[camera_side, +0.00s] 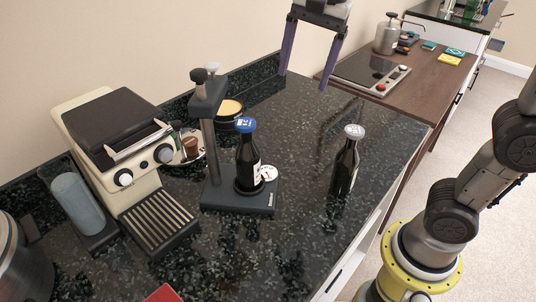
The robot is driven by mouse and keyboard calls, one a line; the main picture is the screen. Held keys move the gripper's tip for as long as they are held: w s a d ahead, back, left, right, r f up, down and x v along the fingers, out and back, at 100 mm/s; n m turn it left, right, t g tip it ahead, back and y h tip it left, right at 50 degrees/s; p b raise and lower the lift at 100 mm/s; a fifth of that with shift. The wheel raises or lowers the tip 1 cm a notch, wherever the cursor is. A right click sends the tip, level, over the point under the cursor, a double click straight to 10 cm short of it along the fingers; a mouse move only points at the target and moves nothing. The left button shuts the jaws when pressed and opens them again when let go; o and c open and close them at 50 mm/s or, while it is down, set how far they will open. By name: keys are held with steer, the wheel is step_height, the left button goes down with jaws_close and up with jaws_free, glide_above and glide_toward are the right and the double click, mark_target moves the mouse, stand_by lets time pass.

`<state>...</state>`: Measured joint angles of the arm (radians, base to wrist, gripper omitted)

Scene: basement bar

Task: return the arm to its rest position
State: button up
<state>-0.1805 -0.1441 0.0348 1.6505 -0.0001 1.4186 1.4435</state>
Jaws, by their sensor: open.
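My gripper (312,55) is at the top of the side view, pointing down with its two purple fingers spread apart and nothing between them. It hangs above the far part of the dark stone counter (300,130), clear of the things on it. My arm's lower links stand at the right, beside the counter; the links joining them to the gripper are out of the picture.
A capping stand (208,140) holds a blue-capped bottle (248,158) on its base. A grey-capped bottle (346,165) stands upright to its right. A cream coffee machine (120,140) is at left. Beyond are a hotplate (368,74) and metal pot (386,38).

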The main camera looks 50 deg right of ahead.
steer(key=s+d+f+n+t, duration=0.1)
steer(key=s+d+f+n, duration=0.1)
steer(key=s+f+n, duration=0.4)
steer(key=s+d+f+n+t, duration=0.2)
steer(key=s+d+f+n, duration=0.1)
steer(key=s+f+n, duration=0.3)
steer(key=shift+s+d+n+t, duration=0.3)
steer(key=shift+s+n, duration=0.8)
steer(key=shift+n, duration=0.1)
